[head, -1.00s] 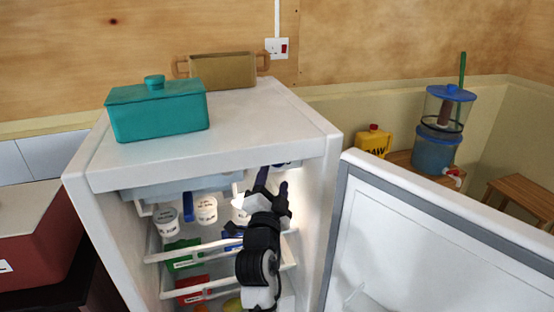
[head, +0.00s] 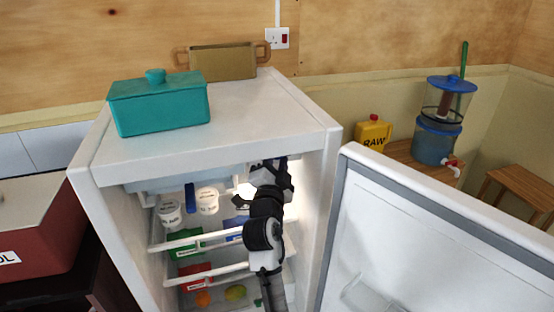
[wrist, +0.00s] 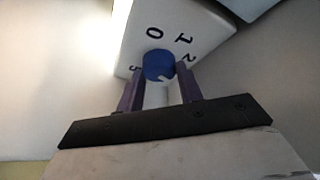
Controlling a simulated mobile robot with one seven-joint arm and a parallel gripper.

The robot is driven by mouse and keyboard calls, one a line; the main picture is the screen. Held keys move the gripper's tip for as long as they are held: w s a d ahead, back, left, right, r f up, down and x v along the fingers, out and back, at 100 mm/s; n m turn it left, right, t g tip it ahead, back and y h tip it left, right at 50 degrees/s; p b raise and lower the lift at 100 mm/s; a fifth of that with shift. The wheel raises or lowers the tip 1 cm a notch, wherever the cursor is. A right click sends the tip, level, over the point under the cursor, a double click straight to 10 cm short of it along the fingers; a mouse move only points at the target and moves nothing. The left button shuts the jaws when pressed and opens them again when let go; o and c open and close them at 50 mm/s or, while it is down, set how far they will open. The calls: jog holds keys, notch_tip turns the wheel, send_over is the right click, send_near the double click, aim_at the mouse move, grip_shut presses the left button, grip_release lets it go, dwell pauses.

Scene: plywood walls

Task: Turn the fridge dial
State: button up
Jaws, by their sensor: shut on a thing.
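The blue dial (wrist: 159,65) sits on a white panel (wrist: 180,30) marked 0, 1, 2 and 5 in the wrist view. A small pale notch shows on the dial's lower edge. My gripper (wrist: 160,80) has its two purple fingers on either side of the dial, shut on it. In the head view my gripper (head: 272,175) is inside the open white fridge (head: 215,145), high up near the right wall. The dial is hidden behind it there.
The fridge door (head: 420,240) stands open at the right. A teal lidded box (head: 160,105) and a tan tray (head: 222,64) stand on top.

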jog(key=shift+f+b, duration=0.2)
jog(key=shift+b, duration=0.3)
jog(key=shift+c, duration=0.4)
jog(key=n+b, duration=0.2)
jog(key=shift+d+f+n+t+y+b, duration=0.1)
jog(key=shift+f+n+t+y+b, duration=0.1)
jog(key=shift+n+t+y+b, duration=0.15)
jog(key=n+y+b, duration=0.2)
jog(key=n+b, duration=0.2)
jog(key=n+t+y+b, duration=0.1)
jog(key=n+y+b, duration=0.2)
jog(key=n+b, duration=0.1)
jog(key=n+y+b, duration=0.3)
jog(key=n+b, duration=0.1)
jog(key=n, duration=0.1)
jog(key=shift+w+d+t, duration=0.15)
jog(key=shift+d+t, duration=0.2)
jog(key=shift+r+n, duration=0.1)
jog(key=shift+n, duration=0.15)
jog(key=o, duration=1)
